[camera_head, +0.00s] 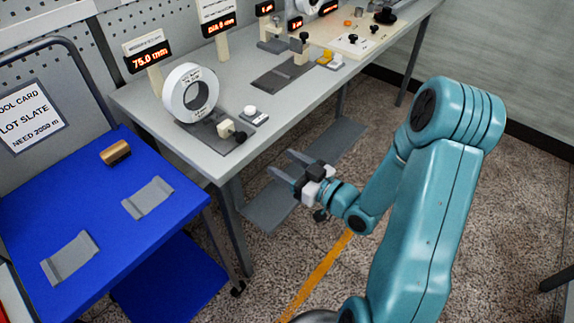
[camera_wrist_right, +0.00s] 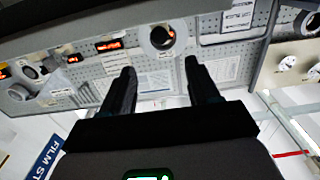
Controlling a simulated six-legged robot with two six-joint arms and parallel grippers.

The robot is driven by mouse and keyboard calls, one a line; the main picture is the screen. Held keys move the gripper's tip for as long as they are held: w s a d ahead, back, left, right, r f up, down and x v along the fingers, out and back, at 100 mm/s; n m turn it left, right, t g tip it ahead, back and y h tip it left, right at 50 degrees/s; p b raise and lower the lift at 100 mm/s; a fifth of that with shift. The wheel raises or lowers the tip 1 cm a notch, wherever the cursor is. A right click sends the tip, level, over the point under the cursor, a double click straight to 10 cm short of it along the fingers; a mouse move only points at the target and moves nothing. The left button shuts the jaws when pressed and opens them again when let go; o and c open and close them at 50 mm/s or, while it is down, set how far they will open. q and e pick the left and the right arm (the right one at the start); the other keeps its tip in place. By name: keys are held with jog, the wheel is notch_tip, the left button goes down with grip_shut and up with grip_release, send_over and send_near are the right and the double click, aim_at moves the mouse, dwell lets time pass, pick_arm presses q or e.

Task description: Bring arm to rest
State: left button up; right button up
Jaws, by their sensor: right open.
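My right arm comes in from the right in the head view. Its right gripper (camera_head: 288,168) is held in the air in front of the grey workbench's front edge, over the floor. Its two fingers are apart with nothing between them. In the right wrist view the two dark fingers of the right gripper (camera_wrist_right: 160,80) are also spread and empty, with the bench and pegboard beyond. My left gripper does not show in either view.
The grey workbench (camera_head: 258,118) holds a white spool (camera_head: 168,98), a display reading 75.0 mm (camera_head: 150,59) and several small fixtures. A blue cart (camera_head: 105,215) at left carries a copper-coloured roll (camera_head: 115,152) and two grey rests.

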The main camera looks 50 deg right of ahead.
dwell(0.3)
jog(key=w+a+f+n+g+y+p, duration=0.1)
jog(key=w+a+f+g+y+p, duration=0.2)
jog(key=a, duration=0.7)
jog(key=w+a+f+g+y, duration=0.25)
jog(key=a+f, duration=0.25)
jog(key=a, duration=0.5)
jog(key=s+a+f+g+h, duration=0.1)
jog(key=s+a+f+g, duration=0.5)
jog(key=f, duration=0.3)
jog(key=s+f+m+g+h, duration=0.1)
jog(key=s+f+m+g, duration=0.2)
jog(key=s+f+g, duration=0.3)
jog(key=s+d, duration=0.1)
jog(key=s, duration=0.4)
jog(key=shift+s+f+m+h+p, duration=0.3)
jog(key=shift+s+m+h+p, duration=0.05)
jog(key=shift+m, duration=0.05)
